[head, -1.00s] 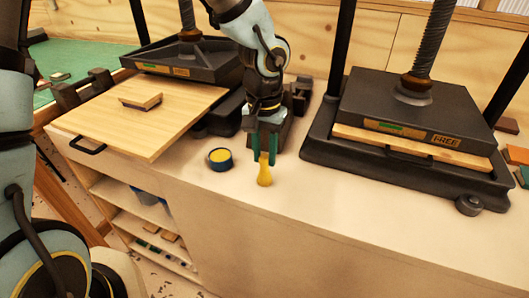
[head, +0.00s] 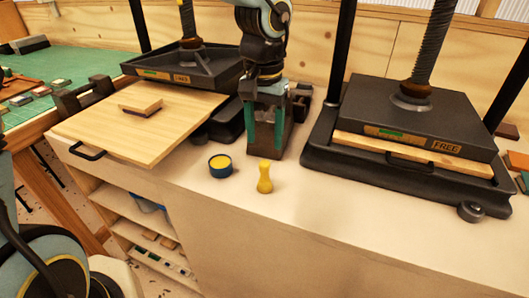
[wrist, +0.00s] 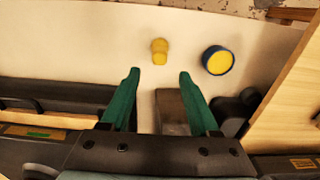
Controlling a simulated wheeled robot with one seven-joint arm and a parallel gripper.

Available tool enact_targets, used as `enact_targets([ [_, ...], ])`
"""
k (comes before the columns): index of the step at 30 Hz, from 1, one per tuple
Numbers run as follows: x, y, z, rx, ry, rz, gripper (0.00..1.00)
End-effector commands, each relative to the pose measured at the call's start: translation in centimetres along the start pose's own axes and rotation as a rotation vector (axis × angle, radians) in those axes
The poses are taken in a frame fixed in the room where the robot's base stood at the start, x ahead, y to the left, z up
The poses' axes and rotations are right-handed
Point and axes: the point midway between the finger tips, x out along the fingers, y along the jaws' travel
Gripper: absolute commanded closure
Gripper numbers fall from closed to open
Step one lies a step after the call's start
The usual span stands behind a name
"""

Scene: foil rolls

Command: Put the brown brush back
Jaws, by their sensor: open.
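A small block (head: 140,106) with a pale wood top and a dark brown underside lies on the wooden board at left; I cannot tell if it is the brown brush. A yellow, waisted handle-like piece (head: 264,176) stands upright on the pale bench top, and it also shows in the wrist view (wrist: 159,52). My gripper (head: 264,150) has its green fingers apart and nothing between them. It is behind and above the yellow piece in the head view. In the wrist view the yellow piece is beyond the fingertips (wrist: 159,74), clear of them.
A blue-rimmed yellow tin (head: 220,165) stands left of the yellow piece. A grey block (wrist: 172,108) lies below my fingers. Presses stand at left and right (head: 410,110), and the board (head: 190,105) has a black handle. The front bench top is clear.

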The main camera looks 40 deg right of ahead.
Motion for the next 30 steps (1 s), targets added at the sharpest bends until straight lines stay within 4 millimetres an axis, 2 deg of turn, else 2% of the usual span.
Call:
enact_targets([
  [3,-2.2,0.0,-0.1,-0.002,0.004,0.0,0.38],
  [9,-4.3,0.0,0.0,0.0,0.001,0.0,0.38],
  [17,-4.7,0.0,0.0,0.0,-0.001,0.002,0.38],
  [20,-4.3,-1.4,0.2,-0.028,-0.001,-0.002,0.38],
  [23,-3.3,-6.2,1.4,-0.126,0.001,-0.01,0.38],
  [25,-2.3,-11.2,3.1,-0.234,0.009,-0.017,0.38],
  [27,-1.3,-16.4,6.0,-0.363,0.021,-0.024,0.38],
  [29,-0.6,-20.4,9.0,-0.476,0.037,-0.03,0.38],
  [30,-0.1,-22.6,11.2,-0.549,0.048,-0.033,0.38],
])
